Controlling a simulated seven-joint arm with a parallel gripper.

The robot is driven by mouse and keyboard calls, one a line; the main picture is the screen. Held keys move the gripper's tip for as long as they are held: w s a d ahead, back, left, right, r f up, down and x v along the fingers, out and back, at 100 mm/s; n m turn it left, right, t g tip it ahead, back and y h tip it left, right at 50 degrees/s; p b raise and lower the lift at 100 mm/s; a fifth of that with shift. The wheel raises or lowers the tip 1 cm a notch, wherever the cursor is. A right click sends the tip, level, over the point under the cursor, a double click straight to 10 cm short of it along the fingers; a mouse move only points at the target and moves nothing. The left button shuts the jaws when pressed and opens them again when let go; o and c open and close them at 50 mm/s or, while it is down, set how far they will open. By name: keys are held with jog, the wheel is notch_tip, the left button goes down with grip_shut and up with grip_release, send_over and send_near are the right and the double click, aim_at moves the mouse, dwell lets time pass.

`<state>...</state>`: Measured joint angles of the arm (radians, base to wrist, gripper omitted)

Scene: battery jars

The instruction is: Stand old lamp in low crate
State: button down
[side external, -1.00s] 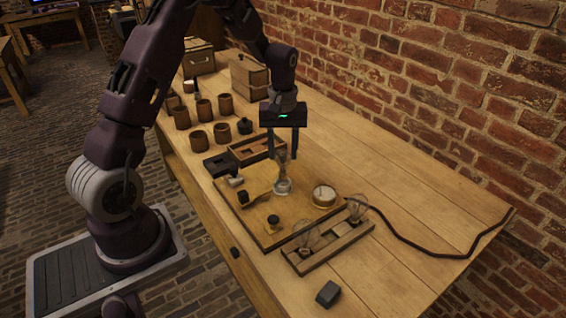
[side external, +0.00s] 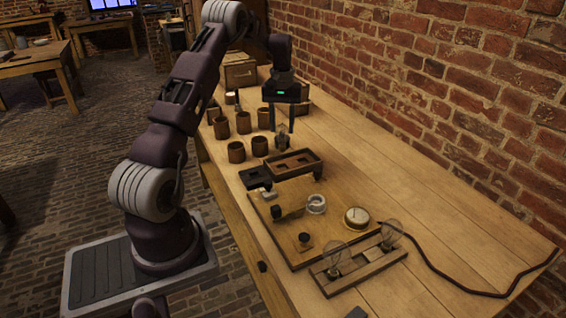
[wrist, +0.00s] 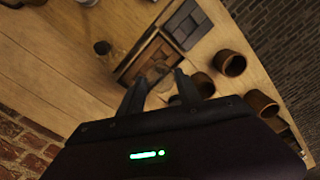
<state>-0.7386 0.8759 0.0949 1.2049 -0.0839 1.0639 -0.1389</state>
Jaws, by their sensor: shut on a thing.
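My gripper (side external: 282,126) is shut on the old lamp (side external: 283,138), a clear glass bulb held upright between the fingertips. In the wrist view the lamp (wrist: 158,74) shows faintly between my fingers (wrist: 161,92), its lower end hard to make out. The low crate (side external: 299,173), a shallow brown wooden tray with compartments, lies on the bench in front of the lamp in the side view. The lamp appears above the bench behind the crate, apart from it. The crate also shows beyond my fingertips in the wrist view (wrist: 128,66).
Several brown jars (side external: 237,152) stand left of my gripper, close by. A dark tray (side external: 254,178) adjoins the crate. A rack (side external: 360,267) holds two bulbs.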

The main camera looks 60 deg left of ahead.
aim_at(283, 145)
notch_tip(283, 145, down, 8)
jog(key=c, duration=0.8)
grip_release()
jog(key=shift+c, duration=0.2)
jog(key=shift+r, duration=0.1)
jog(key=r, duration=0.9)
jog(key=d+r, duration=0.1)
jog(key=r, duration=0.3)
jog(key=shift+w+r, duration=0.15)
jog(key=shift+w, duration=0.05)
jog(key=s+d+r+m+t, duration=0.25)
jog(key=d+r, duration=0.55)
jog(key=d, duration=0.4)
jog(key=s+d+r+m+t, duration=0.1)
jog(key=s+d+r+m, duration=0.25)
jog(key=d+r, duration=0.6)
jog(key=s+d+f+m+t, duration=0.1)
jog(key=s+d+f+m, duration=0.1)
jog(key=s+d, duration=0.5)
jog(key=s+d+f+m+t, duration=0.1)
jog(key=s+d+f+m, duration=0.2)
jog(key=s+d, duration=0.4)
jog(key=s, duration=0.4)
jog(key=shift+s+d+f, duration=0.25)
jog(key=shift+s, duration=0.1)
